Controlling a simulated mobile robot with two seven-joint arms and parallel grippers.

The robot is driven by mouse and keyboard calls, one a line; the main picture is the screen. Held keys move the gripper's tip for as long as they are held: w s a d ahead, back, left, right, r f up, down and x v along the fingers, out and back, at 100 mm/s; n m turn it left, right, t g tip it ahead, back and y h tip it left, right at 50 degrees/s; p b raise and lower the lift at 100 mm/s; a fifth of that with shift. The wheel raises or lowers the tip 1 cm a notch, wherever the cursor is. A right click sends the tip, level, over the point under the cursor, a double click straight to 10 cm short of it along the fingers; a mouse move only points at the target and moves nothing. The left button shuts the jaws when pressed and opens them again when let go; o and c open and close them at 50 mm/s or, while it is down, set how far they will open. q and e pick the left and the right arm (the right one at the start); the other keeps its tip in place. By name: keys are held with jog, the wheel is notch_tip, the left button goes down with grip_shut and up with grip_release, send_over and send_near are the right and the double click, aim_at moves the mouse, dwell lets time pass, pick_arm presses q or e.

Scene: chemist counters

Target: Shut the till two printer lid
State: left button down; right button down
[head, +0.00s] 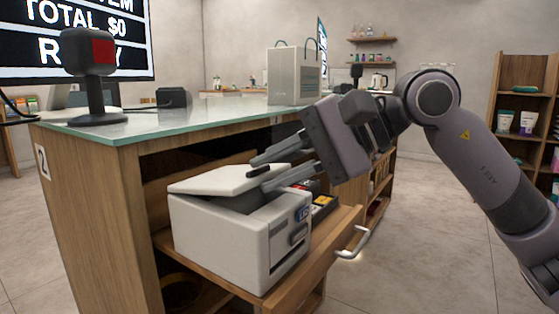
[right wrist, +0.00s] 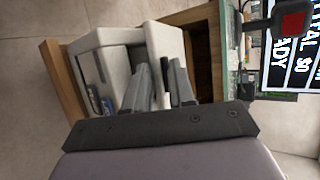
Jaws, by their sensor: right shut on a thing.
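The white printer (head: 230,238) sits on a pulled-out wooden drawer (head: 325,262) of the counter marked 2. Its lid (head: 212,181) is raised at a slight tilt, with a dark gap below its right side. My right gripper (head: 257,172) reaches in from the right and is shut on a small dark tab at the lid's edge. In the right wrist view the fingers (right wrist: 163,88) lie either side of the tab, against the lid (right wrist: 165,42) and beside the printer body (right wrist: 100,60). The fingers partly hide the tab. My left gripper is not in view.
The glass counter top (head: 200,115) is above and behind the printer, with a scanner stand (head: 91,75) and a paper bag (head: 293,77) on it. The drawer handle (head: 353,243) sticks out at the front right. Floor is clear in front.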

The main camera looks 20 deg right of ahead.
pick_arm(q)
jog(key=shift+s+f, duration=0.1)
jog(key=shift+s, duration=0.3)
pick_arm(e)
jog(key=shift+s+f, duration=0.1)
jog(key=shift+f, duration=0.8)
jog(key=c, duration=1.2)
grip_release()
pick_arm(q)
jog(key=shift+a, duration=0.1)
pick_arm(e)
jog(key=shift+f, duration=0.1)
